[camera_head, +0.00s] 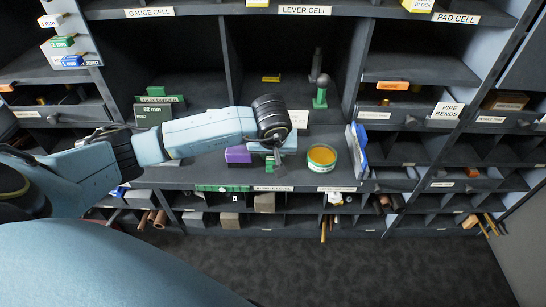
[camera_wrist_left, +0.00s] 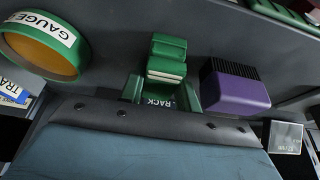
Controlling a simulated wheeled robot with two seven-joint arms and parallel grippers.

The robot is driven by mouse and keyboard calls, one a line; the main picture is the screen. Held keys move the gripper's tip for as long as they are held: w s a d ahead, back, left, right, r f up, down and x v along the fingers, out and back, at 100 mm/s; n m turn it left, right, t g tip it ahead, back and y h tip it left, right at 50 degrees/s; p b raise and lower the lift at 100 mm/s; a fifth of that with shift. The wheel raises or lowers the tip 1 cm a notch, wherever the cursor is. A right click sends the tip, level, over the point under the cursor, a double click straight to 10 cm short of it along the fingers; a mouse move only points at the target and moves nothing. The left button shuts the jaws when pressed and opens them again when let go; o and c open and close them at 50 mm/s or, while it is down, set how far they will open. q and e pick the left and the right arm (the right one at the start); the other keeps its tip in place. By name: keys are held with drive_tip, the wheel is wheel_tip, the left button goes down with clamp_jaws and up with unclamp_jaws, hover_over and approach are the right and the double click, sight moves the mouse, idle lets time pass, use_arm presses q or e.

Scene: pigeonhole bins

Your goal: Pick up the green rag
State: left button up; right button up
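I cannot make out a plain cloth for certain. A green folded-looking piece with a pale band (camera_wrist_left: 166,58) is in the middle of the left wrist view, just beyond the dark edge of my gripper body; green parts flank its lower end. A bit of green also shows at my left gripper in the head view (camera_head: 271,163). My left gripper (camera_head: 274,172) points down at the front of the middle shelf, between a purple block (camera_head: 238,155) and a round green tub with an orange top (camera_head: 321,157). Its fingers are too small and hidden to judge. My right gripper is out of view.
A green stand with a grey knob (camera_head: 320,92) is deeper in the bay, with a yellow block (camera_head: 271,78) left of it. Blue upright pieces (camera_head: 358,145) stand right of the tub. Dividers and a low bin row (camera_head: 265,202) bound the shelf.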

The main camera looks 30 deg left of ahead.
use_arm(q)
drive_tip(key=shift+c, duration=1)
wheel_tip(320, 180, up, 10)
drive_tip(key=shift+p, duration=0.55)
